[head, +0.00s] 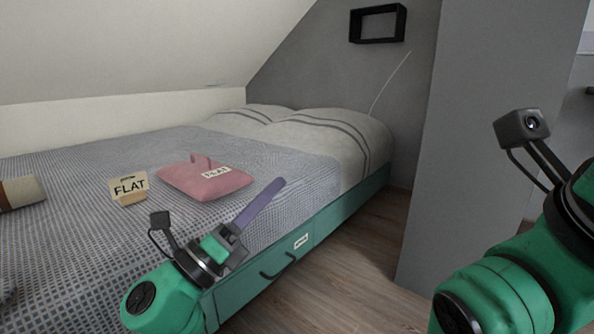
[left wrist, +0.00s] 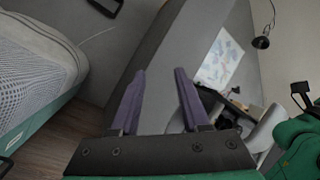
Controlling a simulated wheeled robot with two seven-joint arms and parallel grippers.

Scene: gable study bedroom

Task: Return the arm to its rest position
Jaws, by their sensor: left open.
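My left gripper (head: 279,184) is in front of the near side of the bed in the head view, its purple fingers angled up and to the right. In the left wrist view its two fingers (left wrist: 160,73) stand apart with nothing between them. My right arm (head: 510,290) comes in at the lower right of the head view. Its wrist camera shows, but its fingers are outside the picture.
The bed (head: 300,160) fills the left and middle, with a pink cushion (head: 204,180) and a "FLAT" sign (head: 129,188) on it. A green drawer (head: 270,278) lies below. A grey wall (head: 480,130) stands right. A desk lamp (left wrist: 261,42) shows in the left wrist view.

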